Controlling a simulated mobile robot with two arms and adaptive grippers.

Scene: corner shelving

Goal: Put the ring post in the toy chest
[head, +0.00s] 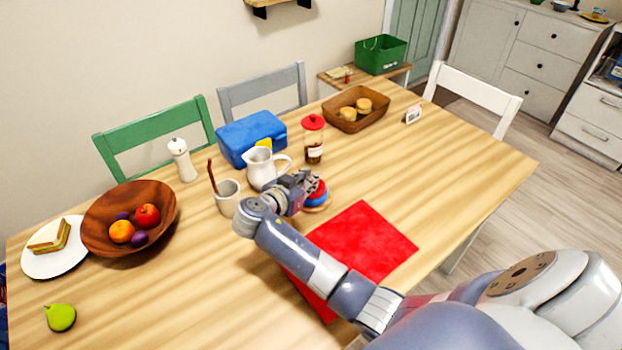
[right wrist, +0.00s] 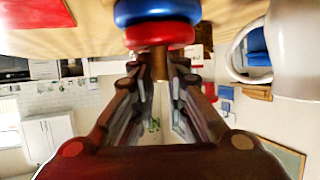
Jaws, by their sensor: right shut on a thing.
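The ring post (head: 318,193) stands on the wooden table beside the red cloth, with a red ring over a blue ring and a wooden base. In the right wrist view its rings (right wrist: 157,22) show at the top, with the picture upside down. My right gripper (head: 304,187) is at the ring post, its fingers (right wrist: 158,85) closed around the top of the wooden post. The gripper partly hides the ring post in the head view. My left gripper is not in view. I cannot surely identify a toy chest in these frames.
A white pitcher (head: 262,167) and a cup (head: 228,197) stand close to my gripper. A jar (head: 313,142), a blue box (head: 236,142) and a bread basket (head: 338,119) stand behind. A green box (head: 380,55) is on a side table.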

